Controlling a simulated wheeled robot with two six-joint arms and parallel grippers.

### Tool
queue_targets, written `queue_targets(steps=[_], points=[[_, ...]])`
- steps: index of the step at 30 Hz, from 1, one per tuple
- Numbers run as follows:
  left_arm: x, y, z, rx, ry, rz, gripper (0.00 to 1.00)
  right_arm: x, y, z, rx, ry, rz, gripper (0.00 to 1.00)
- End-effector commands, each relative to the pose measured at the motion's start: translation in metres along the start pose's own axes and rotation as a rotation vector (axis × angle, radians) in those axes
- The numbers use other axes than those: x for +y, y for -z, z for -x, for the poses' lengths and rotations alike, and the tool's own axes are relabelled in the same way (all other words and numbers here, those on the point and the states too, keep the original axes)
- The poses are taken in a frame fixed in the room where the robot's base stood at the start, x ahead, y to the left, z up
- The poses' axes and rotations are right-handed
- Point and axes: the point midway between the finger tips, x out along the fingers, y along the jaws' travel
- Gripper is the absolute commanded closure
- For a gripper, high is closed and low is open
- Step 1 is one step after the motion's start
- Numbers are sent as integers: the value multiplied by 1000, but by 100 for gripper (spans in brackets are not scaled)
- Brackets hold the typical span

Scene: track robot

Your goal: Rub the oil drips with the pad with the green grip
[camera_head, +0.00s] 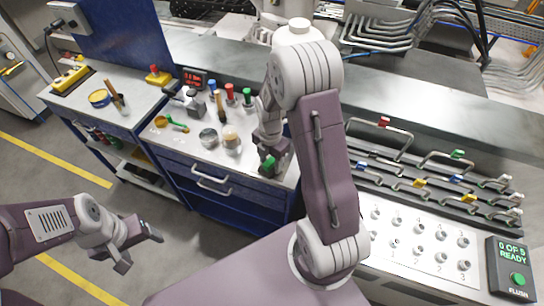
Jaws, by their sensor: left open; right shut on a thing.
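My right gripper (272,168) is low over the right end of the workbench top (185,147). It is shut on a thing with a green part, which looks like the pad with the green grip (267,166). The pad's underside is hidden, so I cannot tell whether it touches the top. I cannot make out the oil drips; my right arm hides part of the bench. My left gripper (137,248) is open and empty, out over the floor at the lower left.
A side cart (125,95) is at left. A rack (430,180) and a panel reading "0 OF 5 READY" (511,252) are at right.

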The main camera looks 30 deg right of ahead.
Motion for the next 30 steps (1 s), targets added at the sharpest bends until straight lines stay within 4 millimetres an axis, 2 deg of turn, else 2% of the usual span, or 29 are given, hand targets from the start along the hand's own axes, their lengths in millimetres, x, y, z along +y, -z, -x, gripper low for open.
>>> queue_targets(steps=[6, 15, 27, 30], points=[[0, 0, 0, 0, 0, 0, 29, -6, 18, -1, 0, 0, 0, 90], [0, 0, 0, 0, 0, 0, 29, -6, 18, -4, 0, 0, -1, 90], [0, 1, 12, 0, 0, 0, 29, 6, -16, -2, 0, 0, -3, 90], [0, 1, 13, 0, 0, 0, 29, 6, -19, -2, 0, 1, -1, 90]])
